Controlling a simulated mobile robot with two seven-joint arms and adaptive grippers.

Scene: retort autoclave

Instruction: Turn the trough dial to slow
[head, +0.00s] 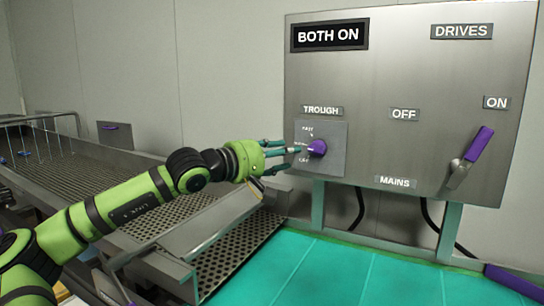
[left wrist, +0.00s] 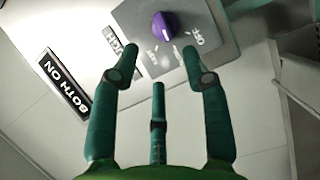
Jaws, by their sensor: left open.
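The trough dial (head: 317,149) is a purple knob on a grey plate under the TROUGH label (head: 322,111), low on the left of the steel panel. In the left wrist view the dial (left wrist: 165,25) shows beyond and between the spread fingertips (left wrist: 160,58), with nothing held. My right gripper is not in view.
The panel (head: 400,70) has a BOTH ON sign (head: 330,35) and a MAINS lever (head: 472,155) with a purple handle raised toward ON. A perforated metal trough (head: 90,160) lies left, under my arm. A green surface (head: 330,270) spreads below the panel.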

